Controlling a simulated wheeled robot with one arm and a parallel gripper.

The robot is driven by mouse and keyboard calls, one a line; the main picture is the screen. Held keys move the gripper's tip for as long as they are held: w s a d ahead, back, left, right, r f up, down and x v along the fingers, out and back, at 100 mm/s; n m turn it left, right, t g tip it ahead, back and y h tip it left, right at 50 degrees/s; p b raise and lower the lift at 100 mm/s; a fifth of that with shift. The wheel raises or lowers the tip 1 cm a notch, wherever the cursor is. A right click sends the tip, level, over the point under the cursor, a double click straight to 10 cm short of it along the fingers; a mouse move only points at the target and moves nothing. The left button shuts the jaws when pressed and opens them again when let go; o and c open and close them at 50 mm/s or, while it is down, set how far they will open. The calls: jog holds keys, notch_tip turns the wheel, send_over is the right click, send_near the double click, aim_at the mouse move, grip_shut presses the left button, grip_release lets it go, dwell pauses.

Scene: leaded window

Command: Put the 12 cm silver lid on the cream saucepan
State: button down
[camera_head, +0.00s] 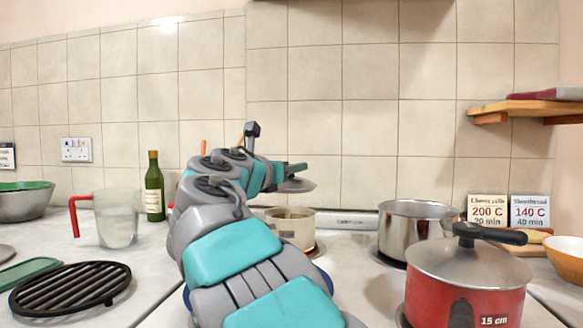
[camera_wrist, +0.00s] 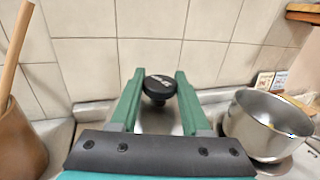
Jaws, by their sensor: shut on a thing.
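My gripper (camera_head: 292,167) is shut on the black knob (camera_wrist: 160,87) of a silver lid (camera_head: 297,186). In the wrist view the knob sits between the green fingers, and a little of the lid's silver top (camera_wrist: 157,121) shows under it. The lid appears above the pan with a clear gap. My arm hides the pan's left side. I cannot make out the pan in the wrist view.
A steel pot (camera_head: 408,236) stands right of the saucepan. A red pot (camera_head: 465,283) with its own lid, marked 15 cm, is front right. A brown container (camera_wrist: 22,130) with a wooden handle is at left in the wrist view. A bottle (camera_head: 154,190) and jug (camera_head: 117,222) stand left.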

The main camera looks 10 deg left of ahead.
aim_at(290, 183)
jog(key=shift+f+b, duration=1.85)
jog(key=shift+b, duration=0.35)
jog(key=shift+f, duration=0.6)
jog(key=shift+p, duration=1.5)
jog(key=shift+f+p, duration=0.6)
jog(key=shift+p, duration=0.3)
dwell(0.6)
grip_release()
jog(key=shift+r, duration=0.1)
dwell(0.4)
jog(key=shift+r, duration=0.1)
jog(key=shift+r+p, duration=0.35)
jog(key=shift+r, duration=3.05)
